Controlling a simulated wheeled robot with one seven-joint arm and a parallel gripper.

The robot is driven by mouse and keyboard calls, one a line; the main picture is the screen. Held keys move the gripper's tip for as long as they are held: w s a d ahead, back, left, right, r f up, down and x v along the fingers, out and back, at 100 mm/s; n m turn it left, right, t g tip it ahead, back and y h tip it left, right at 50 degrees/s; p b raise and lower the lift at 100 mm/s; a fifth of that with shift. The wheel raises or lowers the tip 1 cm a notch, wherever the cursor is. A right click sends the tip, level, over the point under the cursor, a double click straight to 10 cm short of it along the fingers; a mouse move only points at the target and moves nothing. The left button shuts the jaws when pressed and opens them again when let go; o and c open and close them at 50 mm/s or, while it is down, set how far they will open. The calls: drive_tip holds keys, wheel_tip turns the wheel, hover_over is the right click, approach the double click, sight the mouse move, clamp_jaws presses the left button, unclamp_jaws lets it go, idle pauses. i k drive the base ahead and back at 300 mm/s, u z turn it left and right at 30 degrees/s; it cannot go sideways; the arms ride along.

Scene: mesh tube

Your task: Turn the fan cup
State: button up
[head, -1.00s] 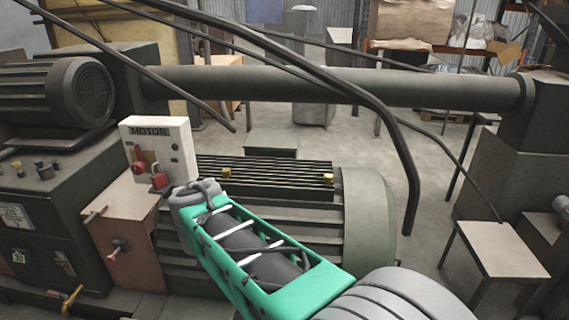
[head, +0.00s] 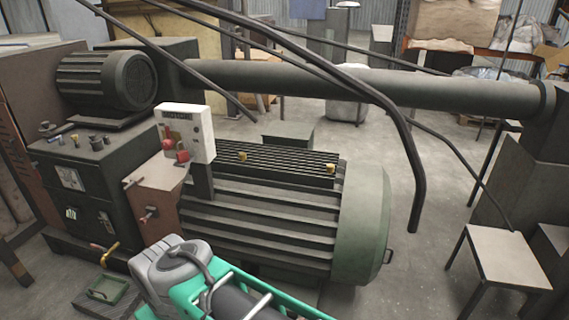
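A large ribbed motor (head: 270,215) lies on its side in the middle of the head view. A smooth grey-green round cover (head: 362,225) closes its right end and is the likeliest fan cup. A small dark tab shows at its lower right edge. A smaller motor (head: 105,80) with a round end stands on the machine at the upper left; I cannot tell whether its end is meant. My teal and grey arm crosses the bottom of the picture, in front of the large motor and apart from the cover. My gripper's fingers are not visible.
A white control box (head: 188,132) with red knobs stands at the large motor's left end. A thick pipe (head: 350,88) and bent dark rods (head: 412,165) cross above the motor. A small table (head: 500,258) stands at the right. Bare floor shows between cover and table.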

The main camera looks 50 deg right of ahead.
sight(330, 167)
drive_tip(key=u, duration=2.35)
drive_tip(key=k, duration=2.35)
drive_tip(key=z, duration=0.65)
